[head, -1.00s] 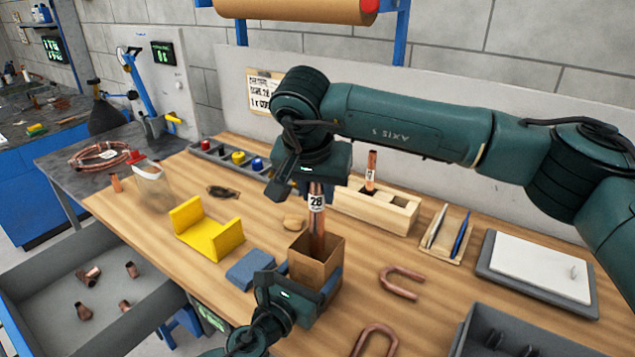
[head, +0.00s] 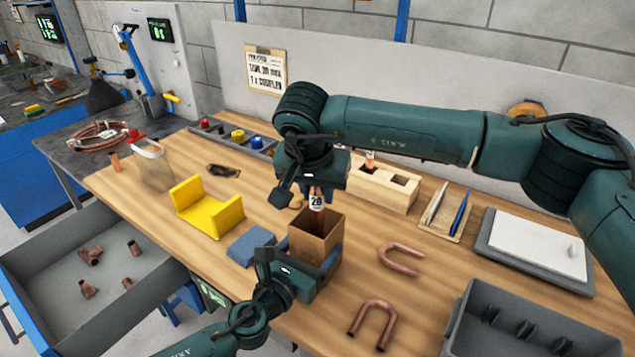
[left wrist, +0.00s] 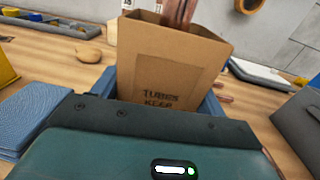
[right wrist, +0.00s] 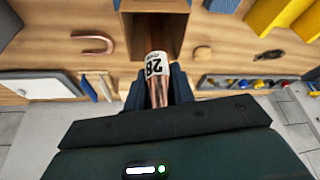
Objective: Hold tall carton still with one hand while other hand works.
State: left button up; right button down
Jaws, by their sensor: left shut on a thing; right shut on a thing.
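The tall brown carton (head: 306,246) stands upright and open-topped on the wooden bench; printed words show on its side in the left wrist view (left wrist: 160,75). My left gripper (head: 298,268) is shut around the carton low down, with a blue finger at each side (left wrist: 158,97). My right gripper (head: 316,184) is above the carton, shut on a copper tube (head: 317,200) with a white "28" label. The tube points down into the carton's mouth, as the right wrist view (right wrist: 158,64) also shows. Its lower end is hidden inside.
A yellow cradle (head: 207,209) and a blue block (head: 250,246) lie left of the carton. Copper U-bends (head: 401,258) lie right of it. A wooden block with holes (head: 384,184) stands behind. A grey bin (head: 508,325) is at the front right.

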jog(key=shift+f, duration=1.35)
jog(key=shift+d, duration=0.15)
jog(key=shift+w+d, duration=0.25)
jog(key=shift+d, duration=0.8)
jog(key=c, duration=1.1)
grip_release()
jog(key=v, duration=1.2)
